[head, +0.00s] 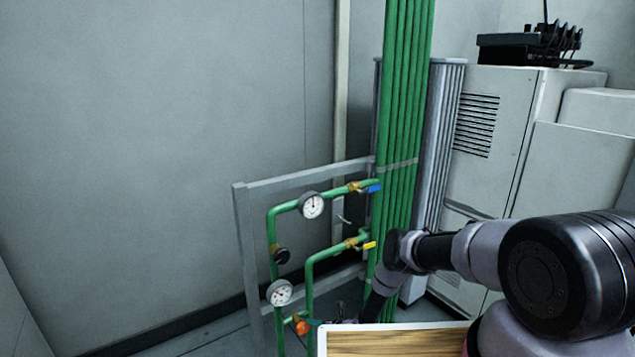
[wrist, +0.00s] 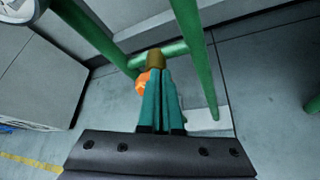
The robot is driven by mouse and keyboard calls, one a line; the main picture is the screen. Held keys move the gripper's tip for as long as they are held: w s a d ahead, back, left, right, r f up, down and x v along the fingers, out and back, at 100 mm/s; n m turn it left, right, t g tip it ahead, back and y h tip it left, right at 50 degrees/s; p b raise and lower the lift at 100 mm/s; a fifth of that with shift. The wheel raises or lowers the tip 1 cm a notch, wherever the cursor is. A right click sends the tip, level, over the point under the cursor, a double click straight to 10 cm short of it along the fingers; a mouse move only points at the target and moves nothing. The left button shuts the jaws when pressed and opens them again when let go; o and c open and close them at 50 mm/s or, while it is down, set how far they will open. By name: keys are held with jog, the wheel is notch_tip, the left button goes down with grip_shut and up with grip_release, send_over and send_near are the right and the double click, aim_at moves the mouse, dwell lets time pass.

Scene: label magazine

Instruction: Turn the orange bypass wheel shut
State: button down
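The orange bypass wheel (head: 301,327) is low on the green pipework, near the bottom of the head view. In the wrist view the orange wheel (wrist: 142,82) shows just left of my fingertips, partly hidden behind them. A brass fitting (wrist: 154,58) on the green pipe lies just beyond the tips. My gripper (wrist: 157,72) has long teal fingers lying close together with no clear gap and nothing visible between them. In the head view my gripper (head: 311,323) reaches the wheel from the right. Whether the fingers touch the wheel I cannot tell.
A blue lever (head: 374,188) and a yellow lever (head: 369,245) sit on the pipes above. Two gauges (head: 312,206) (head: 279,293) and a dark knob (head: 281,255) are close by. A grey frame (head: 243,240) surrounds the pipework. A wooden-topped surface (head: 395,342) is in front.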

jog(key=shift+w+d, duration=0.1)
jog(key=shift+d, duration=0.05)
dwell(0.5)
jog(key=s+d, duration=0.3)
jog(key=s, duration=0.2)
jog(key=shift+d+r, duration=0.25)
jog(key=shift+d, duration=0.05)
jog(key=shift+w, duration=0.1)
